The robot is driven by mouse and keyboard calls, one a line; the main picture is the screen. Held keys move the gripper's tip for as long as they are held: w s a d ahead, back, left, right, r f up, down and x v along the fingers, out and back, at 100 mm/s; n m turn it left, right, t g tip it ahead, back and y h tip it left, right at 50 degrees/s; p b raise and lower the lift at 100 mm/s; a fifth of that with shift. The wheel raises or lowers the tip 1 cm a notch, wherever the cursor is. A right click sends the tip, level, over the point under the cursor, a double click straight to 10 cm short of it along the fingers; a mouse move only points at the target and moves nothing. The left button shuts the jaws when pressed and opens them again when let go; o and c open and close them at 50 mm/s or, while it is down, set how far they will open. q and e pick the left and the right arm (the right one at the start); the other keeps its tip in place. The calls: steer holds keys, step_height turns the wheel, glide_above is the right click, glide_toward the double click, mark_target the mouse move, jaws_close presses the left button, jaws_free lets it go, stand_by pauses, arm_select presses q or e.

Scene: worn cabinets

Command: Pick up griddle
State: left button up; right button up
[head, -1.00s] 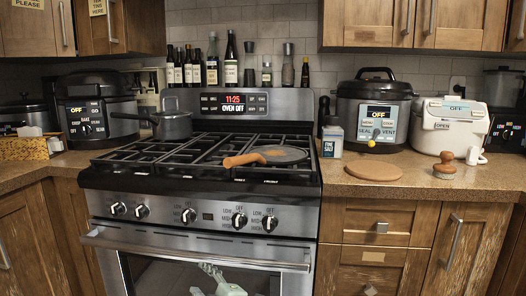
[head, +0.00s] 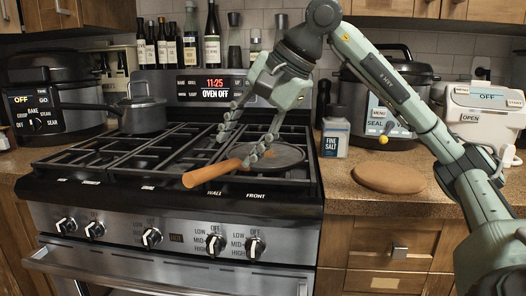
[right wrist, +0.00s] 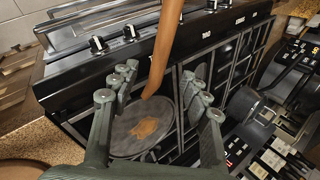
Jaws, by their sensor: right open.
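The griddle (head: 276,157) is a round, flat dark pan with a long orange-brown handle (head: 212,174). It lies on the front right part of the stove grates, with the handle pointing to the front left. My right gripper (head: 243,145) is open above it, with fingers pointing down on either side of the handle's inner end. In the right wrist view the griddle's round plate (right wrist: 143,128) and the handle (right wrist: 165,45) show between the open fingers (right wrist: 158,93). I cannot tell whether a finger touches it. My left gripper is not in view.
A saucepan (head: 143,114) stands on the back left grates. Bottles (head: 213,50) line the ledge behind the stove. To the right, a salt box (head: 335,138), a round board (head: 390,177) and a cooker (head: 388,75) stand on the counter.

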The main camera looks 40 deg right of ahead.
mark_target(232, 160)
steer(key=shift+d+h, duration=0.3)
steer(key=shift+d, duration=0.4)
steer(key=shift+w+d+f, duration=0.1)
steer(key=shift+w+f, duration=0.1)
steer(key=x, duration=0.6)
steer(key=shift+w+a+f, duration=0.25)
jaws_close()
steer(key=shift+r, duration=0.15)
